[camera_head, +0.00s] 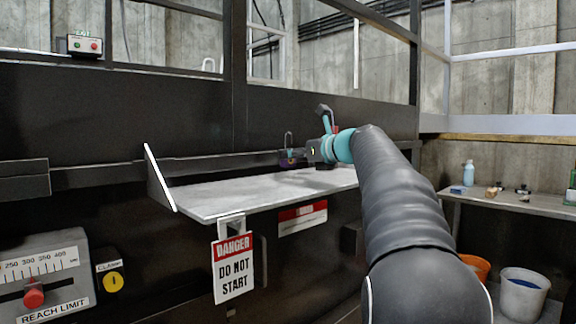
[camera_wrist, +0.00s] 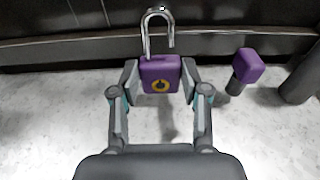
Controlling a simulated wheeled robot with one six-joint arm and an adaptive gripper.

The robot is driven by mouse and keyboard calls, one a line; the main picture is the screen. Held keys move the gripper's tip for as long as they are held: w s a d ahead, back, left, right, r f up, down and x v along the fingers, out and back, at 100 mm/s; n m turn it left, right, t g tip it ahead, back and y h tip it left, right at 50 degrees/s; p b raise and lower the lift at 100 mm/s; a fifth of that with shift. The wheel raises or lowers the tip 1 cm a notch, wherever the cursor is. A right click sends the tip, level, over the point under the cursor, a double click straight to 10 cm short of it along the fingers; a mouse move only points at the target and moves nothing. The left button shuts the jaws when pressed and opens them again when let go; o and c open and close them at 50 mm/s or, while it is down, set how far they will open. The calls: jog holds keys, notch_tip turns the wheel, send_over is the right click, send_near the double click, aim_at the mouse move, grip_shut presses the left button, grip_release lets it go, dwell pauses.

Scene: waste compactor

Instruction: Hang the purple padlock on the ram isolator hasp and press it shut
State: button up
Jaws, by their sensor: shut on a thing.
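The purple padlock (camera_wrist: 160,77) is between the fingertips of my gripper (camera_wrist: 159,84) in the wrist view. Its grey shackle points away from my gripper and is open, with one leg free of the body. In the head view the padlock (camera_head: 287,160) shows small and dark, shackle up, just left of my gripper (camera_head: 303,154), over the back of the shelf. My gripper is shut on the padlock's sides. I cannot make out the ram isolator hasp for certain in either view.
A purple block on a dark stem (camera_wrist: 246,66) stands right of the padlock in the wrist view. The pale shelf (camera_head: 215,202) is mostly clear, with an upright end plate at left. A danger tag (camera_head: 233,270) hangs from its front. A side bench (camera_head: 535,207) is at right.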

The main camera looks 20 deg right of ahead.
jog(key=shift+r, duration=1.2)
jog(key=shift+a, duration=0.1)
